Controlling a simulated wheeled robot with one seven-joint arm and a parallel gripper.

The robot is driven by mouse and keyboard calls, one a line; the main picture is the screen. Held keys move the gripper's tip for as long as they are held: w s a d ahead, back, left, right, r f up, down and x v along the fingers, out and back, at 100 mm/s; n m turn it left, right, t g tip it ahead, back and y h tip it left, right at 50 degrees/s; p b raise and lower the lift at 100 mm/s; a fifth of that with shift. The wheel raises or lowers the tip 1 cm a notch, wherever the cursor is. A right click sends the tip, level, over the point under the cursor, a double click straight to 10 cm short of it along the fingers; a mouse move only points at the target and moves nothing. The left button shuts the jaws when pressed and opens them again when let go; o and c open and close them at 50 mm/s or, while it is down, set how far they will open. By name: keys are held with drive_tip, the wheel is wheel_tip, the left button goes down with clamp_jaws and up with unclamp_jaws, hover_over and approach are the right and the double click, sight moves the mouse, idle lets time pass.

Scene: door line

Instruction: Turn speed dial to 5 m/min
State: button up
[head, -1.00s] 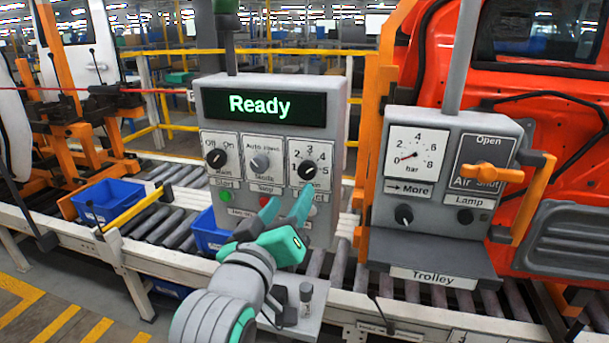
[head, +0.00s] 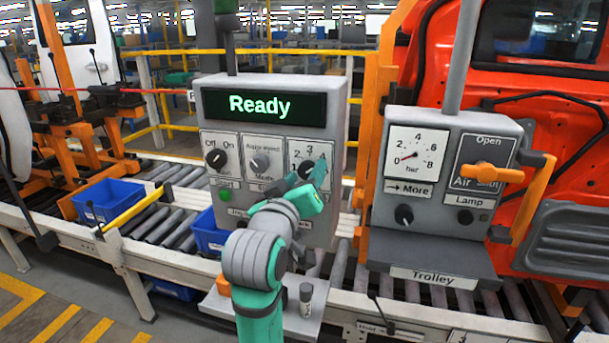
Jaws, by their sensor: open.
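The speed dial (head: 306,168) is a round black knob on a white plate with numbers, of which 2, 3 and 4 show clearly. It sits at the right of the grey control panel (head: 221,132). My gripper (head: 307,178) is open in front of the dial, with one teal finger at its lower left and the other at its right. I cannot tell whether the fingers touch the knob. The gripper hides the lower part of the dial plate and the buttons below. The panel's screen (head: 263,106) reads "Ready" in green.
Left of the dial are a mode knob (head: 260,162) and an off/on main knob (head: 216,158), with a green start button (head: 225,195) below. A trolley panel (head: 440,210) with a gauge and orange handle (head: 520,190) stands close on the right. Blue bins (head: 108,200) are at left.

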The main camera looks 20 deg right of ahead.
drive_tip(key=c, duration=1)
drive_tip(key=shift+c, duration=0.2)
drive_tip(key=shift+m, duration=0.3)
drive_tip(key=m, duration=0.9)
drive_tip(key=shift+m, duration=0.3)
drive_tip(key=o, duration=1)
drive_tip(key=shift+o, duration=0.2)
